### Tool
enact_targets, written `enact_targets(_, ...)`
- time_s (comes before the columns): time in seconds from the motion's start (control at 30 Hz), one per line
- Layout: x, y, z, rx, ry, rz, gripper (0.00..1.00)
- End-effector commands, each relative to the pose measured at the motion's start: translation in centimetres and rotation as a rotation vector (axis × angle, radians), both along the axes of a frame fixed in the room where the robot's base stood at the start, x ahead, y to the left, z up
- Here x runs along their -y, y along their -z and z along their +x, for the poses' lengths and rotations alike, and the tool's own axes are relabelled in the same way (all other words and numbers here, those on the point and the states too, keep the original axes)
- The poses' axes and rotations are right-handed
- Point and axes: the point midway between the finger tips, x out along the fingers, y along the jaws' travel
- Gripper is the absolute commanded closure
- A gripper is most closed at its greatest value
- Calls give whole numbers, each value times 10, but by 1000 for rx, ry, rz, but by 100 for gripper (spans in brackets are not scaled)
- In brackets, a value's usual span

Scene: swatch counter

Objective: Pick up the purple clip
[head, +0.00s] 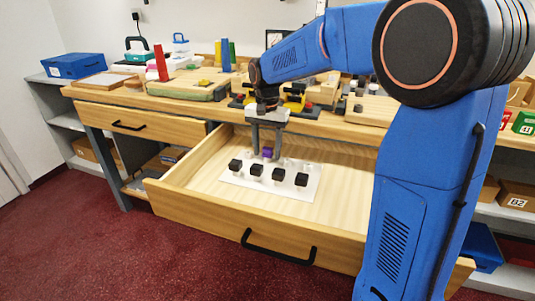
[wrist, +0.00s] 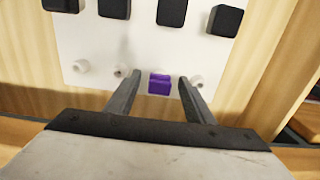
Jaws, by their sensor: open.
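The purple clip (head: 267,152) sits at the back edge of a white board (head: 290,191) inside the open drawer. In the wrist view the purple clip (wrist: 160,84) shows between the tips of my gripper's two fingers. My gripper (head: 266,153) is open, pointing down over the back of the board, with one finger on each side of the clip. In the wrist view my gripper (wrist: 156,76) shows a gap between each finger and the clip.
Several black blocks (head: 279,174) stand in a row on the board. White pegs (wrist: 196,80) flank the clip. The drawer front (head: 215,218) and the counter edge (head: 335,129) bound the space. The drawer floor right of the board is clear.

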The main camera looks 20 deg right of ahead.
Motion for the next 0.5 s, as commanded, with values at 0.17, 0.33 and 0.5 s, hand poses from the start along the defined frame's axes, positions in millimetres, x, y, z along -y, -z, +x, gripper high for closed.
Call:
enact_targets(0.17, 0, 4, 0, 0, 0, 0, 52)
enact_targets(0.33, 0, 4, 0, 0, 0, 0, 64)
enact_targets(0.5, 0, 4, 0, 0, 0, 0, 96)
